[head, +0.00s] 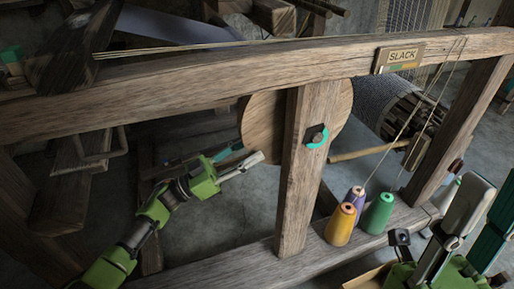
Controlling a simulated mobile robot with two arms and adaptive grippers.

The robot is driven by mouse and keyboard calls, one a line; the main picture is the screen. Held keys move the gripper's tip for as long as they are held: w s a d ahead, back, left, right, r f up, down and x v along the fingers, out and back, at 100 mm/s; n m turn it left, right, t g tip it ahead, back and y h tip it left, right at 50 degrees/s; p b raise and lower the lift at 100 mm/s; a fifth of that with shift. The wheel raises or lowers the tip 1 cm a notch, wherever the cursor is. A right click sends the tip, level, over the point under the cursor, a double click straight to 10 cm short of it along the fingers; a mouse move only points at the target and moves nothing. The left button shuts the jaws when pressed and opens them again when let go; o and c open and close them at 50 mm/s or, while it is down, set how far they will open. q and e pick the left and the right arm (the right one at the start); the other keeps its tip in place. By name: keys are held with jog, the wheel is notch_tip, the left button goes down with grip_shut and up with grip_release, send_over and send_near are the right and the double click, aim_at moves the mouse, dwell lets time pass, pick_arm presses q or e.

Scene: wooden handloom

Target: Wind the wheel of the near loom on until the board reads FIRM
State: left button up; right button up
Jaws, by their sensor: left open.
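The board (400,56) on the near loom's top beam reads SLACK, with a narrow coloured strip under the word. The wheel (262,122) is a round wooden disc behind the upright post, which hides its middle. My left gripper (240,166) is open and empty, just left of and below the wheel's rim; I cannot tell the depth between them. A dark fitting with a teal hooked part (316,140) sits on the post. My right gripper (468,228) seems to be at the lower right, cut by the frame edge; its jaw state is unclear.
A yellow cone (341,226), a purple cone (356,197) and a green cone (378,213) of thread stand on the lower beam (240,270), right of the post (300,190). Threads rise from them. The top beam (200,88) crosses above my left arm. Bare floor shows behind.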

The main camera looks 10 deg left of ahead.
pick_arm(q)
jog(key=shift+x, duration=1.35)
grip_shut()
